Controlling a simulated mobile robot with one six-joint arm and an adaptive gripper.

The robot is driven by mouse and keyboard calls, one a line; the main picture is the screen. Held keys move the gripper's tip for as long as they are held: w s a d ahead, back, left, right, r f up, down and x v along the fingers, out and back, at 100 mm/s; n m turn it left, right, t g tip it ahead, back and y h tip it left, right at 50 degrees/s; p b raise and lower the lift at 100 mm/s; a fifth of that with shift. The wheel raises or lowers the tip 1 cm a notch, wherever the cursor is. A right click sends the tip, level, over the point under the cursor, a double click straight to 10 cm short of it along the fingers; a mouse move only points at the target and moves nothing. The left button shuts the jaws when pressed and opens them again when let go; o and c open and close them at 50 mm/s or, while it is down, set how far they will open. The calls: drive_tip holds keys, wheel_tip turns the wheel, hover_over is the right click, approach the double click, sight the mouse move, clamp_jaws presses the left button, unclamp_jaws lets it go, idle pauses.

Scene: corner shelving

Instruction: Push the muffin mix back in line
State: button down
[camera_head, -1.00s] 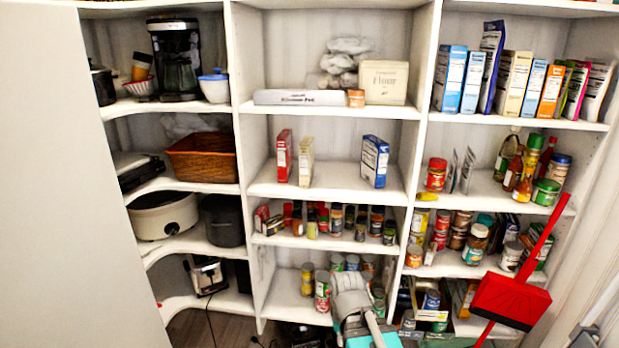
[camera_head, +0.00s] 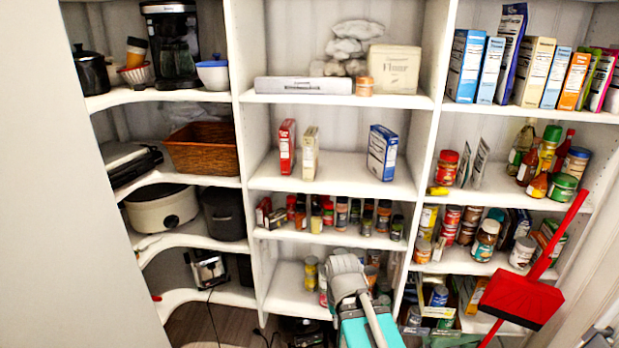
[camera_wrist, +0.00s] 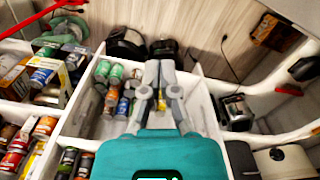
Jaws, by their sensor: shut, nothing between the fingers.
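Three upright boxes stand on the middle shelf (camera_head: 335,184) in the head view: a red box (camera_head: 287,147), a cream box (camera_head: 309,155) and a blue-and-white box (camera_head: 382,153) apart to the right. Their labels are too small to read, so I cannot tell which is the muffin mix. The blue box stands turned, showing two faces. My gripper (camera_wrist: 160,70) is shut and empty in the wrist view, pointing down over the lower shelves and floor. In the head view my arm rises below the spice shelf, clear of these boxes; the fingertips are hidden there.
Spice jars (camera_head: 340,213) crowd the shelf below the boxes. Above stand a flour box (camera_head: 394,69) and a small jar (camera_head: 364,87). The middle shelf is bare between the cream and blue boxes. Upright dividers bound this bay. A red dustpan (camera_head: 515,298) is at lower right.

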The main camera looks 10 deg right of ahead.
sight(308, 174)
drive_tip(key=shift+w, duration=0.15)
drive_tip(key=w+d+r+n+t+h, duration=0.35)
drive_tip(key=w+n, duration=0.25)
drive_tip(key=w, duration=0.3)
drive_tip(key=w+d+r+n+t+h, duration=0.2)
drive_tip(key=w+r+n+t+h, duration=0.3)
drive_tip(key=w, duration=0.4)
drive_tip(key=w+a+r+n+t+y, duration=0.1)
drive_tip(key=w+a+r+n+t, duration=0.3)
drive_tip(key=w+n, duration=0.3)
drive_tip(key=w+a+r+n+t+y, duration=0.2)
drive_tip(key=w+a+r+n+t, duration=0.2)
drive_tip(key=n, duration=1)
drive_tip(key=w+a+r, duration=0.2)
drive_tip(key=w+a, duration=0.1)
drive_tip(key=shift+r+t, duration=0.3)
drive_tip(key=shift+t, duration=0.05)
drive_tip(key=x, duration=1.4)
drive_tip(key=shift+d, duration=0.1)
